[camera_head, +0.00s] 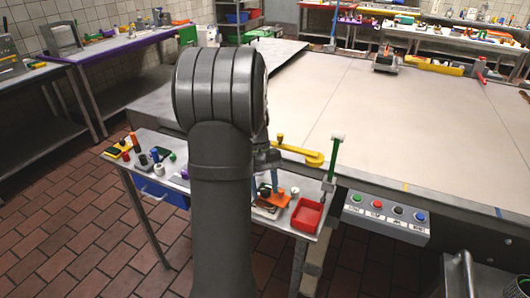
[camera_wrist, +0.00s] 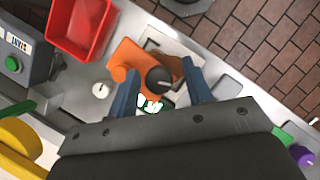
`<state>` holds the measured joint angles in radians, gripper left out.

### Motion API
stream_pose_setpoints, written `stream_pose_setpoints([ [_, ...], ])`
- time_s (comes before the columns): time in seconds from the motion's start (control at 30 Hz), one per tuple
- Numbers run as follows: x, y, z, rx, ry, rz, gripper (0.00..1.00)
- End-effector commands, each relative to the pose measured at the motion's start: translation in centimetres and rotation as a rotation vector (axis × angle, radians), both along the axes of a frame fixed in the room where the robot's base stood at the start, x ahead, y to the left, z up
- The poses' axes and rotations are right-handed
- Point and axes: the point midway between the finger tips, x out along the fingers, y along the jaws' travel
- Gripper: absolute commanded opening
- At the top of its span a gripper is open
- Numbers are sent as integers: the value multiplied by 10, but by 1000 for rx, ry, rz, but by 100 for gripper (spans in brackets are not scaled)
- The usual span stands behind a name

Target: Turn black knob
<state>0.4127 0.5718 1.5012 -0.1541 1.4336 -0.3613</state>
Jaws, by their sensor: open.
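In the wrist view a round black knob (camera_wrist: 158,79) sits on an orange piece (camera_wrist: 125,60) over the steel side table. My gripper (camera_wrist: 161,70) is open, with one blue finger on each side of the black knob. Gaps show between the knob and both fingers; I cannot tell the height difference. In the head view my gripper (camera_head: 274,182) is small and partly hidden by my arm, low over the side table by the red tray.
A red tray (camera_head: 306,216) stands right of my gripper, beside a control box (camera_head: 385,219) with coloured buttons. A small white knob (camera_wrist: 100,90) is close to the left finger. A yellow handle (camera_head: 300,151) lies along the big table's edge. Several small items crowd the side table's left.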

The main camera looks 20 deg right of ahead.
Motion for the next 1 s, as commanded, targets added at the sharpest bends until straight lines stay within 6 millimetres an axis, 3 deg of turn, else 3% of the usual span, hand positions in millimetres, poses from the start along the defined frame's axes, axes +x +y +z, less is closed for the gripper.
stream_pose_setpoints([
  [0.33, 2, 4, 1, -5, -6, 457, 50],
  [1.0, 49, 25, 128, -4, -6, 437, 50],
])
